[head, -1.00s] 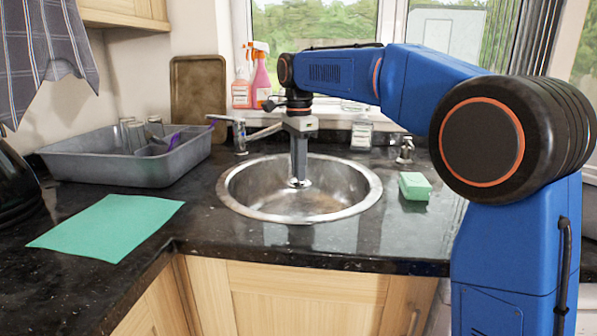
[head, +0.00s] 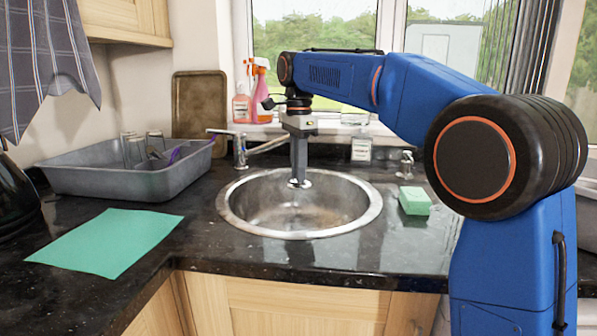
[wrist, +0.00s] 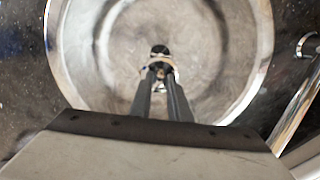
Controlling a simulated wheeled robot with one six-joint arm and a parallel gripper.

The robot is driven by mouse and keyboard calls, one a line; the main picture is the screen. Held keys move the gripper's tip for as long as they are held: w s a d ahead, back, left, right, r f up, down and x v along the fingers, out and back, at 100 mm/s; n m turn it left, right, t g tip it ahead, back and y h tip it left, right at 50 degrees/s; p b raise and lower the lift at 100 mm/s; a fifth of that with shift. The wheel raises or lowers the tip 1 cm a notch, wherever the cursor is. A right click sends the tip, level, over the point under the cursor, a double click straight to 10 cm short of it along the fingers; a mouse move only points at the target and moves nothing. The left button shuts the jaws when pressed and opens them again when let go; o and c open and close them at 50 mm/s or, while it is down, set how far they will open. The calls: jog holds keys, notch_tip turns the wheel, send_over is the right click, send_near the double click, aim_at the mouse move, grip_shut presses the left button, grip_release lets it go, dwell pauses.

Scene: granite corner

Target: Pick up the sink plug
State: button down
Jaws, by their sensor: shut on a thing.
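The round metal sink (head: 290,225) is set in the dark counter at the middle of the head view. My gripper (head: 300,182) points down over the far part of the bowl. Its fingers are shut on the sink plug (head: 304,184), a small pale metallic piece at their tips. In the wrist view my gripper (wrist: 160,74) reaches over the bowl, with the plug (wrist: 160,51) at the fingertips showing a dark part and a shiny rim. The fingers hide part of the plug. I cannot tell its exact height above the bowl.
A tap (head: 240,150) stands at the sink's back left. A grey basin (head: 110,182) with glasses is left, a green sheet (head: 110,240) in front of it. A green sponge (head: 415,200) lies right of the sink. Spray bottles (head: 260,95) stand on the sill.

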jog(key=shift+r, duration=0.15)
jog(key=shift+r, duration=1)
jog(key=shift+d, duration=0.1)
dwell(0.3)
